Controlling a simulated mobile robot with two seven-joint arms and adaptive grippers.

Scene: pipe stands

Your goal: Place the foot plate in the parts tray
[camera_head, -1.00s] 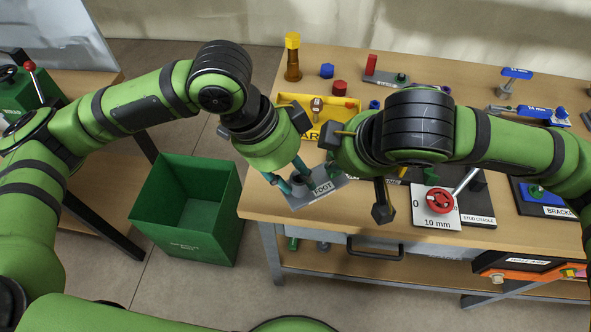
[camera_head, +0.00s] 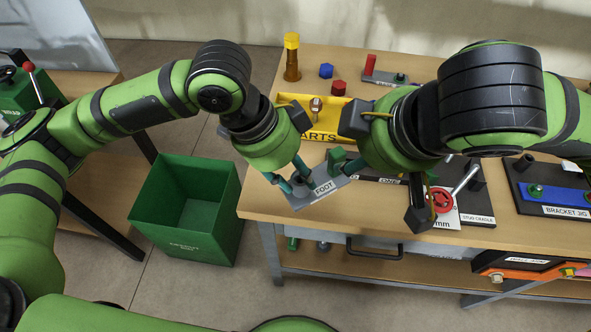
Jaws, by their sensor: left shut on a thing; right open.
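The foot plate (camera_head: 327,188) is a grey plate with a FOOT label, low over or on the front left of the wooden bench; I cannot tell if it touches. My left gripper (camera_head: 300,187) has its teal fingers down at the plate's left end and is shut on it.
A small metal and orange part (camera_head: 316,105) is in the tray. A yellow-topped bottle (camera_head: 292,57) and blue and red pieces stand behind it. Right are the red knob (camera_head: 441,201), stud cradle (camera_head: 473,216) and bracket jig (camera_head: 555,193). A green bin (camera_head: 187,212) stands left on the floor.

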